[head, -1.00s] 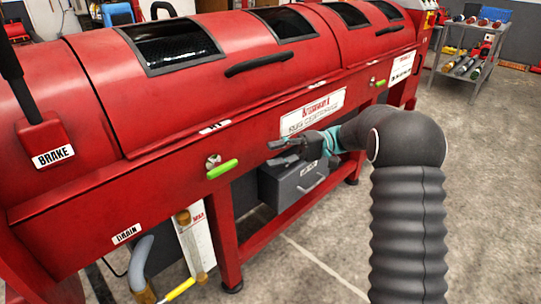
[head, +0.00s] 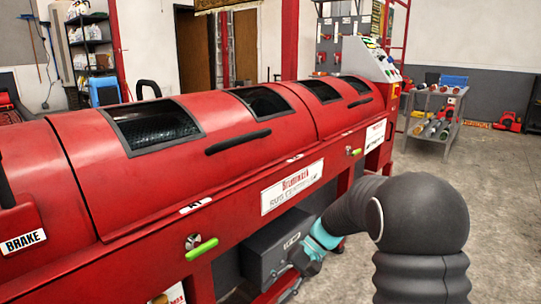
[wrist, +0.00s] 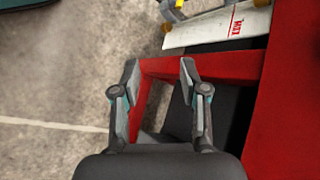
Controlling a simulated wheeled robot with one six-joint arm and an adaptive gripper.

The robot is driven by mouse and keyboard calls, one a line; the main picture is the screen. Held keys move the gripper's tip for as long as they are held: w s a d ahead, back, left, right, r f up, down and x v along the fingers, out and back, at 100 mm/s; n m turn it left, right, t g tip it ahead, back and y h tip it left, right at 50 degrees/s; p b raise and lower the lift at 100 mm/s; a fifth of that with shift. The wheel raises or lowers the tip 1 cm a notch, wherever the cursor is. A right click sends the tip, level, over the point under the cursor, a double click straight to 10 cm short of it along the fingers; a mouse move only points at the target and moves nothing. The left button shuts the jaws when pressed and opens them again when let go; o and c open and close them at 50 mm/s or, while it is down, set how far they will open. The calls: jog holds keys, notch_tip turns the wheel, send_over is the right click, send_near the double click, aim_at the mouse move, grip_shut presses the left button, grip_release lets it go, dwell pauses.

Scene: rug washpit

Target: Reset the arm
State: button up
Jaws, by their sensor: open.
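My gripper (wrist: 159,70) is open and empty in the wrist view, its two fingers well apart with a red frame beam and the floor beyond them. My dark arm fills the lower right.
The centrifuge has a black lid handle (head: 238,141), a green-handled valve (head: 202,249) and a brake lever at far left. A metal cart (head: 434,118) with bottles stands at back right. Open concrete floor (head: 500,200) lies right. A white panel (wrist: 215,28) shows in the wrist view.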

jog(key=s+d+r+t+h+p, duration=0.1)
jog(key=s+d+r+t+h, duration=0.3)
jog(key=s+d+r, duration=0.3)
jog(key=s+d+r+n+t+h+p, duration=0.1)
jog(key=s+d+r+t+h, duration=0.3)
jog(key=s, duration=1)
notch_tip(320, 180, up, 4)
jog(key=d+t+p, duration=0.1)
jog(key=d+t, duration=0.1)
jog(key=d, duration=0.1)
jog(key=shift+s, duration=0.4)
